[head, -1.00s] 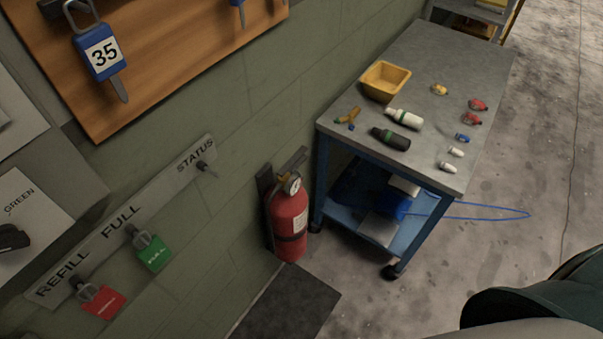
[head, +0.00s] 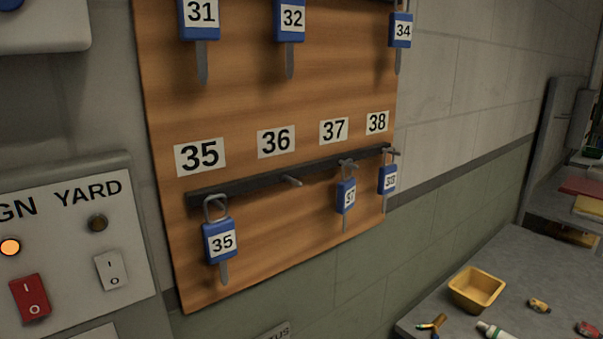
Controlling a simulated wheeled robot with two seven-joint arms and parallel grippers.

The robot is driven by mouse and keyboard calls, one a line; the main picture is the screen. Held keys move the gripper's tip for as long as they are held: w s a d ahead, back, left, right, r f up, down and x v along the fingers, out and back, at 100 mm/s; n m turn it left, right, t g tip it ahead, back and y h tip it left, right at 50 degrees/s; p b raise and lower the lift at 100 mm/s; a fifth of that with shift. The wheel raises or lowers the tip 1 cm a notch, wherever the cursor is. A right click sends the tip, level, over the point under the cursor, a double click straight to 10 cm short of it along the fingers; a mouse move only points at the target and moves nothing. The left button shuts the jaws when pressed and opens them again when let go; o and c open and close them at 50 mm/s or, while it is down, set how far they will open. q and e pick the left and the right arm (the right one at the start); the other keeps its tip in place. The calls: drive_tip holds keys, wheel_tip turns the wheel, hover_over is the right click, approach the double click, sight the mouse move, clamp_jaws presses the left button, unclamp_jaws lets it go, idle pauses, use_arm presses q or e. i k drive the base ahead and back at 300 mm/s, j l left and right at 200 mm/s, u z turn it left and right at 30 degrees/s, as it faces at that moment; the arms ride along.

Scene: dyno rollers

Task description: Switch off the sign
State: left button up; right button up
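A pale switch panel (head: 75,245) is on the wall at the left of the head view, cut off by the left edge. Its left label reads "GN", the front of the word being out of view. Below that label an orange lamp (head: 10,247) is lit, with a red rocker switch (head: 31,298) marked I and O under it. To the right, under "YARD", are a dark lamp (head: 97,222) and a white rocker switch (head: 110,270). I cannot tell which way the red rocker is tilted. Neither gripper shows.
A wooden key board (head: 270,140) hangs right of the panel, with several blue-tagged keys; the hook under 36 is empty. A grey work table (head: 530,270) stands lower right, with a yellow bin (head: 477,289) and small items on it.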

sight(31, 296)
drive_tip(key=k+j+u, duration=0.15)
drive_tip(key=u, duration=0.25)
drive_tip(key=k+j+u, duration=0.15)
drive_tip(key=j+u, duration=0.2)
